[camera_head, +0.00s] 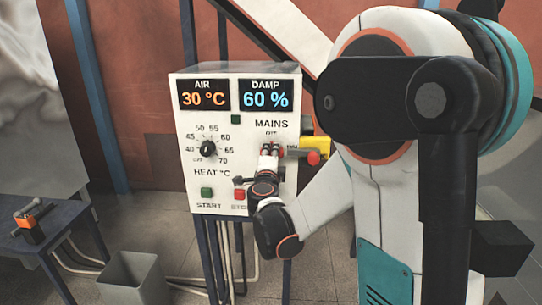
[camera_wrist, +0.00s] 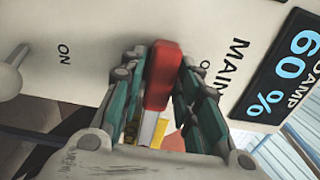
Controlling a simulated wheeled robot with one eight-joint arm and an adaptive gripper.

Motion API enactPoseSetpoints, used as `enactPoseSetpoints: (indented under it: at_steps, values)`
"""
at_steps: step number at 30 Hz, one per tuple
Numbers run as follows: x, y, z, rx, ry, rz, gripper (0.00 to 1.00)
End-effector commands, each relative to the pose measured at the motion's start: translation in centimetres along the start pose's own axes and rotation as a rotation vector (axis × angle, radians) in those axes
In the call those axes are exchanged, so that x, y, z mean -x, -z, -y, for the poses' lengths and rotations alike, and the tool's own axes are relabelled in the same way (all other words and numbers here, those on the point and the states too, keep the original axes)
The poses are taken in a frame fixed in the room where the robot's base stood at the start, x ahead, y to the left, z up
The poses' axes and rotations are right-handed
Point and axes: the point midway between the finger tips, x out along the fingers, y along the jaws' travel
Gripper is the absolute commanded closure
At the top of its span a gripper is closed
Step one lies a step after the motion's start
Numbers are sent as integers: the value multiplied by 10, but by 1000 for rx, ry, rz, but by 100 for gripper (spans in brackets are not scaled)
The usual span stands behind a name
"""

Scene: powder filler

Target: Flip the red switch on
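The red switch (camera_wrist: 163,75) is a red block on the white control panel (camera_head: 228,160), under the MAINS label. In the wrist view it stands between the two fingers of my gripper (camera_wrist: 160,82). The fingertips lie close against both its sides and look shut on it. An OFF label shows at the MAINS end of the switch, and an ON label (camera_wrist: 65,54) lies farther off toward the other side. In the head view my gripper (camera_head: 269,152) is at the panel and hides most of the switch.
A side lever with a red knob (camera_head: 313,157) and a yellow part (camera_head: 320,143) are right of the gripper. The heat dial (camera_head: 208,148), green START button (camera_head: 207,192) and red stop button (camera_head: 239,194) are nearby. A grey bin (camera_head: 135,280) stands on the floor.

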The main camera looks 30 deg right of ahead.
Motion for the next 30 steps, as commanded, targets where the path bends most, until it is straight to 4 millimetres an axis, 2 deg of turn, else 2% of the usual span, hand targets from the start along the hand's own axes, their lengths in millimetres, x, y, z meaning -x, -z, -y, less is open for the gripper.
enactPoseSetpoints:
  at_steps: [10, 14, 30]
  values:
    - [0, 0, 0, 2, 0, 0, 57]
    - [8, 0, 0, 2, 0, 1, 57]
    - [104, -1, 0, 2, 0, 2, 57]
